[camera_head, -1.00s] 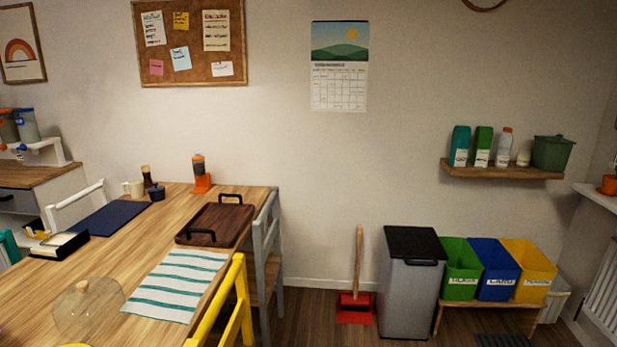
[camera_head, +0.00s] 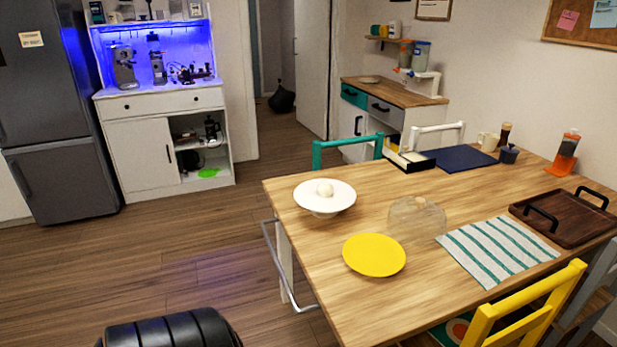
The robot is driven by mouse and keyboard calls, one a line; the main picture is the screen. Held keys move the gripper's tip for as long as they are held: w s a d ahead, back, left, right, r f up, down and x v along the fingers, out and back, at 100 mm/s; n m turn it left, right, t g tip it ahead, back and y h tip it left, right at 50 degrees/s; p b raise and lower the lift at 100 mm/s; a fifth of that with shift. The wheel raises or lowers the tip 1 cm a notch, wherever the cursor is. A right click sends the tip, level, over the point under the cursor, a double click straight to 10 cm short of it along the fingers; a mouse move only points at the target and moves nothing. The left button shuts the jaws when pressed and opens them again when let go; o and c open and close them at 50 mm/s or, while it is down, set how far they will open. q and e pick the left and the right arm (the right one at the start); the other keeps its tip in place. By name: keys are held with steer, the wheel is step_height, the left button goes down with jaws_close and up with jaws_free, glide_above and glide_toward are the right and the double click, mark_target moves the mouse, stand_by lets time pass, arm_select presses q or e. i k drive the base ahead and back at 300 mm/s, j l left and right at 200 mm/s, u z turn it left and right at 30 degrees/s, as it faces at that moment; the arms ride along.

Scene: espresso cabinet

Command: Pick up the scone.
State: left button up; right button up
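Neither of my grippers is in view.
The table (camera_head: 330,297) also holds a striped cloth (camera_head: 497,250), a dark tray (camera_head: 562,222) and a blue mat (camera_head: 459,158). A yellow chair (camera_head: 528,305) stands at its near right side, a teal chair (camera_head: 346,149) behind. Open floor (camera_head: 200,255) lies left of the table.

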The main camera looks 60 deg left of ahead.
mark_target(325, 189)
steer(key=u, duration=1.7)
